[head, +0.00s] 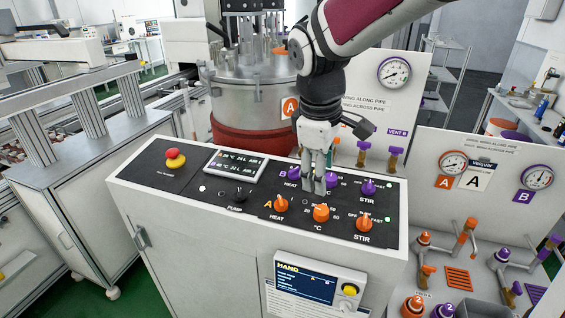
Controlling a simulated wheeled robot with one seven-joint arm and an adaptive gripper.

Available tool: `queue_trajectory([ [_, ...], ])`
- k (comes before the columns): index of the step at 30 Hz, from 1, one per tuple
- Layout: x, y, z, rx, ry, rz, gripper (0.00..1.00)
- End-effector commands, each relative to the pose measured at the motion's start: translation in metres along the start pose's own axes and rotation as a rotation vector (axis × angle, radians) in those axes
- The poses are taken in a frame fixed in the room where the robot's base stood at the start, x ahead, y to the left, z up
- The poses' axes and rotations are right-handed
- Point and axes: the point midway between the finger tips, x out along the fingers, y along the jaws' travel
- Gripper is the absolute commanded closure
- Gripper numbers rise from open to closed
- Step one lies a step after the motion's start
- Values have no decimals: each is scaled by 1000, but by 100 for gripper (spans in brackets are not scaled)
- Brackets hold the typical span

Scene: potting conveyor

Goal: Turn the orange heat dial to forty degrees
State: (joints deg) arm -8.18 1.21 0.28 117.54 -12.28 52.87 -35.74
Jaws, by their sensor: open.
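The white console has a black sloped top panel (195,192) with an orange row of controls marked A and a purple row marked B. The orange knob over the word HEAT (281,203) is at the left of the front row. A rounder orange dial over "°C" (321,213) is in the middle; its pointer and scale are too small to read. My gripper (319,191) points down just behind the °C dial, open and empty, its fingers close together in this view. It hides part of the purple row. I cannot tell whether the fingertips touch the panel.
The orange STIR knob (363,222) is to the right, and the purple HEAT knob (293,173) and purple STIR knob (368,187) are behind. A red stop button (173,155) and display (234,166) are at left. A steel vessel (250,100) stands behind the console.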

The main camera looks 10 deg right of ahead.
Motion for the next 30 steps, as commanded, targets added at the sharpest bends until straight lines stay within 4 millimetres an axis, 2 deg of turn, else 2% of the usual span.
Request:
queue_trajectory([
  [12,79,-2,2,2,-5,-6,49],
  [18,110,-2,2,3,-2,-5,49],
  [24,125,-1,1,3,1,-2,49],
  [30,128,-1,1,3,1,-2,49],
])
